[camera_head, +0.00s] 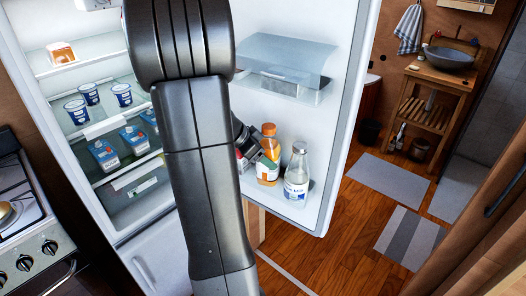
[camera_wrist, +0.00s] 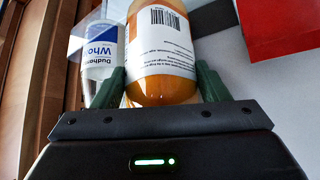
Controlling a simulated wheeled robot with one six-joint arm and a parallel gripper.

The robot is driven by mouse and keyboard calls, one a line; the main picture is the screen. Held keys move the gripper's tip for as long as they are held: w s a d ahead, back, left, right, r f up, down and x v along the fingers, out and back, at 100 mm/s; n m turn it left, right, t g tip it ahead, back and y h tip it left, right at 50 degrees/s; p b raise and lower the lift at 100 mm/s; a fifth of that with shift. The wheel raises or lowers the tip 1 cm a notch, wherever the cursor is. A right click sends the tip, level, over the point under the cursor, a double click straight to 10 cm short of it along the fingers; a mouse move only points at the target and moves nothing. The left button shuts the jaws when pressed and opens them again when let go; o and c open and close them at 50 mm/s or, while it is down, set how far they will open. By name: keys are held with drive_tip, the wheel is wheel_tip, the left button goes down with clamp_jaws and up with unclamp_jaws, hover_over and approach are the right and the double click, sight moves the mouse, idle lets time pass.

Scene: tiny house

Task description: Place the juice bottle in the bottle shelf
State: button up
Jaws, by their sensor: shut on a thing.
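The juice bottle (camera_head: 267,160), orange with an orange cap and white label, is at the fridge door's lower shelf, beside a milk bottle. In the wrist view the juice bottle (camera_wrist: 160,50) is between my gripper's two dark green fingers. My gripper (camera_wrist: 160,86) is shut on it. In the head view my gripper (camera_head: 250,145) reaches the bottle from the left, mostly hidden behind my arm. The bottle shelf (camera_head: 302,211) is the lower door shelf. The juice bottle looks upright; whether its base rests on the shelf I cannot tell.
The milk bottle (camera_head: 297,176) stands close on the juice bottle's right; it also shows in the wrist view (camera_wrist: 97,55). A red item (camera_wrist: 278,28) is on the other side. The open fridge holds yogurt cups (camera_head: 90,94) and blue cartons (camera_head: 104,155). A stove (camera_head: 28,215) is at left.

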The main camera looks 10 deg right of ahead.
drive_tip(key=shift+f+b, duration=0.7)
drive_tip(key=shift+b, duration=0.2)
idle(0.5)
drive_tip(key=o, duration=1.5)
drive_tip(key=v, duration=1.3)
drive_tip(key=shift+s+a+r, duration=0.15)
drive_tip(key=shift+a+r, duration=0.1)
drive_tip(key=shift+r, duration=0.05)
